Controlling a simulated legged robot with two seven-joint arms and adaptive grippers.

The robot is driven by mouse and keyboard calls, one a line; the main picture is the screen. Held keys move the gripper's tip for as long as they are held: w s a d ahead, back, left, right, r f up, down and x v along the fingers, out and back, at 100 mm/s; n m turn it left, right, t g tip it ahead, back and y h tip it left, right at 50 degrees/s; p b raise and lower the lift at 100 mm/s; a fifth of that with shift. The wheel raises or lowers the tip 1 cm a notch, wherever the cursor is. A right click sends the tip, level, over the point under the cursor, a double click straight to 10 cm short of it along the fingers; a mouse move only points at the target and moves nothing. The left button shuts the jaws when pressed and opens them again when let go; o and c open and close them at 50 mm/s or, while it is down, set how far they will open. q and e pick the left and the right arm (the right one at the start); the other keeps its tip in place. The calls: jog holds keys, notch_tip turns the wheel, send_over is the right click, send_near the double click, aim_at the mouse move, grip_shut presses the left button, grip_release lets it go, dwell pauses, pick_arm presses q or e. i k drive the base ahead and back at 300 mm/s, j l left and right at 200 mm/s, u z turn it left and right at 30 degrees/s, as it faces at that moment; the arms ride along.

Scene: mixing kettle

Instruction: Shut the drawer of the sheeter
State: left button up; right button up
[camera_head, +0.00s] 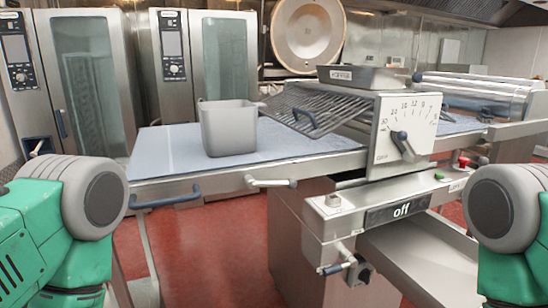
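The sheeter stands in front of me, with a dial plate (405,128), a metal control panel marked "off" (398,210) and a flat blue-grey bed (175,150) to the left. A long, shallow metal tray (425,262), which looks like the drawer, sticks out below the panel at the lower right. Its near end is cut off by the frame edge and partly hidden by my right arm. My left arm (65,225) and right arm (505,225) show only as green links with grey joints at the sides. Neither gripper is in view.
A grey square bin (229,128) stands on the bed near a wire guard (315,108). A blue bar handle (165,196) and a metal lever (271,182) jut from the bed's front edge. Ovens (200,55) stand behind. Red floor (215,255) is open in front.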

aim_at(433, 265)
jog(key=z, duration=1.4)
